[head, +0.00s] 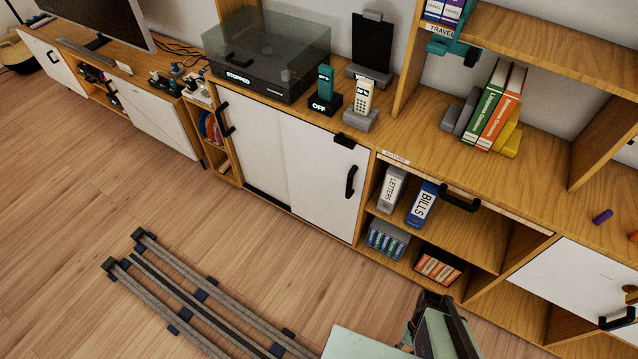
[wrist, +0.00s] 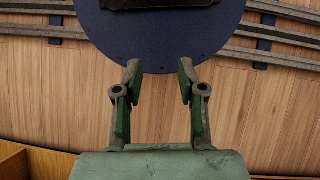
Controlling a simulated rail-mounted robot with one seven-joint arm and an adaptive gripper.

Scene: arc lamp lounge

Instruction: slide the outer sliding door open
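Two white sliding door panels close the low wooden cabinet in the middle of the head view. The right panel (head: 318,175) has a black upright handle (head: 351,181) near its right edge. The left panel (head: 252,140) has a black handle (head: 223,118) at its left edge. A dark track strip shows below the left panel, so the right panel looks like the outer one. A black block (head: 345,140) sits at the top edge above the right panel. My gripper (wrist: 158,72) is open and empty over the floor, well away from the doors; it also shows at the bottom of the head view (head: 434,303).
Open shelves right of the doors hold binders (head: 423,204) and boxes (head: 438,264). A black handle (head: 460,199) projects from the edge above them.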

